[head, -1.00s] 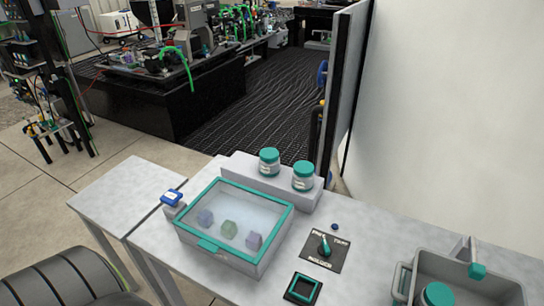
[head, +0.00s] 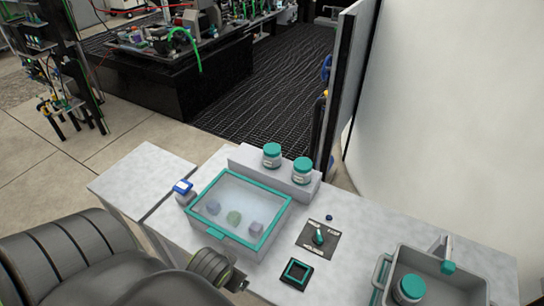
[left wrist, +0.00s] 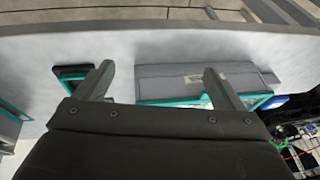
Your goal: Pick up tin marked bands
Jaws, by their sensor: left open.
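Two tins with teal lids stand on the grey ledge at the back of the table: a left tin (head: 272,156) and a right tin (head: 302,171). A third teal-lidded tin (head: 409,289) is in the grey tote (head: 464,285) at the right. Their labels are too small to read, so I cannot tell which is marked bands. My left gripper (head: 236,280) is low at the table's front edge, in front of the clear-lidded box (head: 212,232), well away from the tins. In the left wrist view its two fingers (left wrist: 158,80) are apart with nothing between them.
The box has a teal rim and blocks inside. A blue-lidded jar (head: 183,188) stands at its left. A wall rises behind.

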